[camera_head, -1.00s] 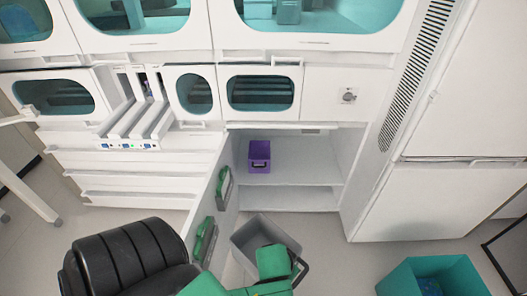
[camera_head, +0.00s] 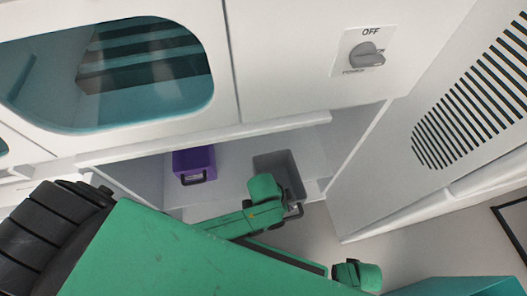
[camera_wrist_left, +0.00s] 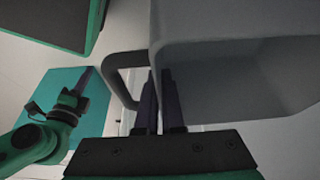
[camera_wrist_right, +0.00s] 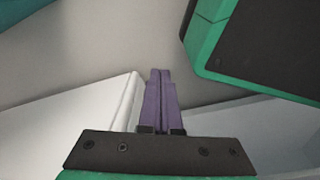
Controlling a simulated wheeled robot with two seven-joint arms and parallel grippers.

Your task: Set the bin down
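The grey bin (camera_head: 277,167) is at the cabinet opening, to the right of the purple box. Its dark handle (camera_head: 295,210) faces me. My left gripper (camera_wrist_left: 160,100) is shut on the bin at its handle side, with the bin wall and handle (camera_wrist_left: 112,75) close by the fingers. I cannot tell whether the bin's base touches the shelf (camera_head: 228,190). My right gripper (camera_wrist_right: 160,100) is shut with nothing between its fingers, apart from the bin and low on the right. It also shows in the left wrist view (camera_wrist_left: 85,78).
A purple box (camera_head: 195,163) stands on the shelf at left. The cabinet's top edge (camera_head: 210,137) runs above both. A white panel (camera_head: 400,190) closes off the right. A teal box (camera_head: 470,287) is on the floor at bottom right.

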